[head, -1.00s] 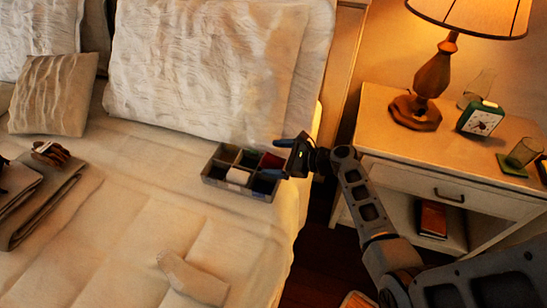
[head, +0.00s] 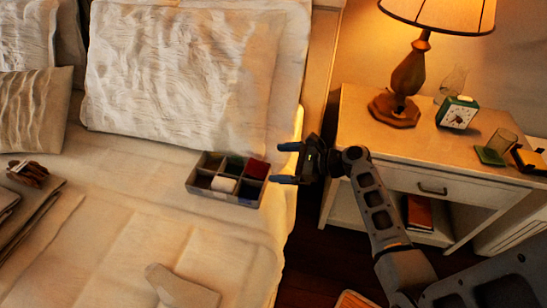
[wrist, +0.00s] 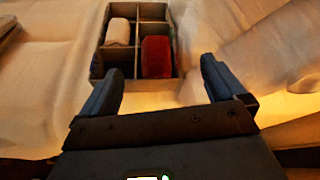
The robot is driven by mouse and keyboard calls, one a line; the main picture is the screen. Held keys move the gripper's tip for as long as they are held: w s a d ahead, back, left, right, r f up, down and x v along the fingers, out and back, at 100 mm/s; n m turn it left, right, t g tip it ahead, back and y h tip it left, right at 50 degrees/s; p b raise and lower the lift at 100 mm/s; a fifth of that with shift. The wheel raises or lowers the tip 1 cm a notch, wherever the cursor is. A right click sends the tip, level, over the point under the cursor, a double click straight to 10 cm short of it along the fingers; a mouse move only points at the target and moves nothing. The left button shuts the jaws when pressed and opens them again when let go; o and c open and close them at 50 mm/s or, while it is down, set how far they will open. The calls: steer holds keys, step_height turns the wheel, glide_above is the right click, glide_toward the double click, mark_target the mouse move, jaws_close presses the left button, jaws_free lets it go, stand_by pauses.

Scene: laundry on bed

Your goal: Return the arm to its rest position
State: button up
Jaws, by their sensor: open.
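A white rolled cloth (wrist: 118,32) and a red rolled cloth (wrist: 156,56) lie in separate compartments. The head view also shows dark green and dark blue items in the box.
A nightstand (head: 380,150) at the right holds a lit lamp (head: 407,80), a green clock (head: 457,112) and a glass. Folded clothes with brown gloves (head: 28,172) lie at the bed's left. A pale cloth (head: 180,288) lies near the front. Large pillows (head: 180,75) stand behind the box.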

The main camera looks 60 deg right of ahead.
steer(key=s+a+f+n+g+h, duration=0.25)
steer(key=s+a+n, duration=0.35)
steer(key=s, duration=0.3)
steer(key=s+a+f+n+g+h, duration=0.1)
steer(key=s+a+f+n+h, duration=0.15)
steer(key=s+a+n, duration=0.4)
steer(key=s+a+r+n+t, duration=0.1)
steer(key=s+a+r+n, duration=0.3)
steer(key=r+n, duration=0.2)
steer(key=s+a+r+n+t+y, duration=0.1)
steer(key=s+a+r+n, duration=0.3)
steer(key=r, duration=0.6)
steer(key=s+a+r+n+t, duration=0.3)
steer(key=s+a+r+n, duration=0.1)
steer(key=r+n, duration=0.3)
steer(key=shift+s+a+r+n, duration=0.35)
steer(key=shift+s+a+r, duration=0.05)
steer(key=shift+s+r, duration=0.5)
steer(key=shift+o, duration=0.3)
steer(key=shift+w+f, duration=0.1)
